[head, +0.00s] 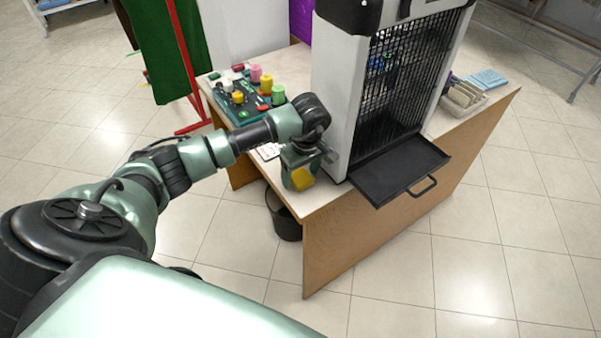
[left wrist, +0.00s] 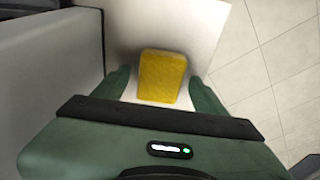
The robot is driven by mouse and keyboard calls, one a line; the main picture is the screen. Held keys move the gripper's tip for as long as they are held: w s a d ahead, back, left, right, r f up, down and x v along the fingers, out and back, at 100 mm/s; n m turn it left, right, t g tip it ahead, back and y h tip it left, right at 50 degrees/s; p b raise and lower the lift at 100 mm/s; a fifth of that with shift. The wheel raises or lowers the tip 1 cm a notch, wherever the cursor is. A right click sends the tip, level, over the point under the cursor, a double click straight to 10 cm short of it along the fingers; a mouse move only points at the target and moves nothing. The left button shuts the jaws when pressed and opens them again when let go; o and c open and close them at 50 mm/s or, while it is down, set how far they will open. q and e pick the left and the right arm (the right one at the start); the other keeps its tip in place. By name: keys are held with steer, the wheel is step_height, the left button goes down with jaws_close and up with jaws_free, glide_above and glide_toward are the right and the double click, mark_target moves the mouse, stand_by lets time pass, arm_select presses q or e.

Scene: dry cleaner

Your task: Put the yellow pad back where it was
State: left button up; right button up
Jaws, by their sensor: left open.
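The yellow pad (head: 303,179) is at the near corner of the white-topped table (head: 318,198), just in front of my left gripper (head: 301,172). In the left wrist view the yellow pad (left wrist: 162,77) shows against the white table top (left wrist: 185,25), between the two green fingers of my left gripper (left wrist: 161,90). The fingers are open, with a gap on each side of the pad. The pad's near end is partly close to the gripper body. My right gripper is not in view.
A tall grey cabinet with a black grille (head: 402,85) stands right beside the gripper, its black tray (head: 400,168) jutting past the table edge. A green board with colored spools (head: 245,97) lies at the back left. A dark bin (head: 285,218) stands below.

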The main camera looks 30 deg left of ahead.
mark_target(304, 180)
arm_select(q)
steer(key=shift+r+b, duration=0.3)
steer(key=shift+r, duration=0.25)
step_height(304, 180, up, 11)
steer(key=d+b, duration=0.1)
steer(key=b, duration=0.1)
steer(key=shift+s+d, duration=0.3)
steer(key=shift+s, duration=0.05)
steer(key=shift+f, duration=0.1)
stand_by(0.5)
